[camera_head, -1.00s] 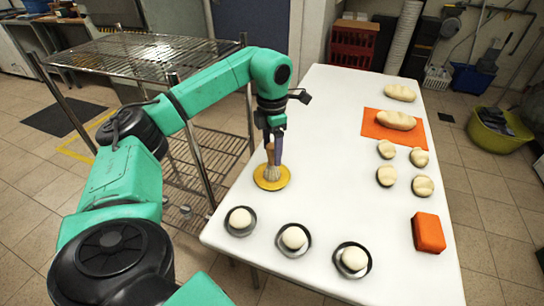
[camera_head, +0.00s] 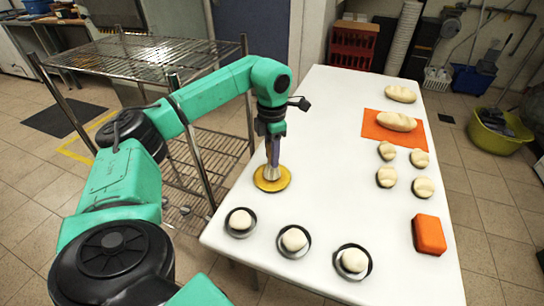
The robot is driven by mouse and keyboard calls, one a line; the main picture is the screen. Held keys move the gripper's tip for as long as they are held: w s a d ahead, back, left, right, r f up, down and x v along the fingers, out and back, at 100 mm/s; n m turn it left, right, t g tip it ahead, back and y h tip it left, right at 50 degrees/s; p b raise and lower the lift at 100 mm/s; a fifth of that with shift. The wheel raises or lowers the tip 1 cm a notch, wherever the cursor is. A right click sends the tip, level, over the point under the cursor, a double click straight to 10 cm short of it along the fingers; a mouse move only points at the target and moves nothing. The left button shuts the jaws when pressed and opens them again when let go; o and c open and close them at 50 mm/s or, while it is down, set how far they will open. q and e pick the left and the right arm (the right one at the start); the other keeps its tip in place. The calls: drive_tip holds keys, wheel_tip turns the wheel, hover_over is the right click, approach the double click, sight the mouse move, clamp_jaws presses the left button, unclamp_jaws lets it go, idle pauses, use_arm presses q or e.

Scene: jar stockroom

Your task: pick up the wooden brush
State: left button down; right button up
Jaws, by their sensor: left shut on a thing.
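The wooden brush (camera_head: 273,172) stands bristles down on a round yellow disc (camera_head: 284,182) near the left edge of the white table (camera_head: 330,170). Its pale bristles show just above the disc; most of its handle is hidden by my gripper. My left gripper (camera_head: 273,157) points straight down from above and is shut on the brush. The brush looks upright, and I cannot tell whether the bristles touch the disc. My right gripper is not in view.
Dark dishes with dough balls (camera_head: 240,221) line the table's near edge. Several small loaves (camera_head: 387,177), an orange mat (camera_head: 413,139) with a long loaf and an orange block (camera_head: 429,234) lie right. A wire rack (camera_head: 150,55) stands left. The table's middle is clear.

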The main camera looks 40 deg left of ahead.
use_arm(q)
wheel_tip(320, 180, up, 11)
drive_tip(key=shift+r+p, duration=0.2)
drive_tip(key=shift+p, duration=0.8)
wheel_tip(320, 180, up, 8)
drive_tip(key=p, duration=0.5)
drive_tip(key=shift+f, duration=0.15)
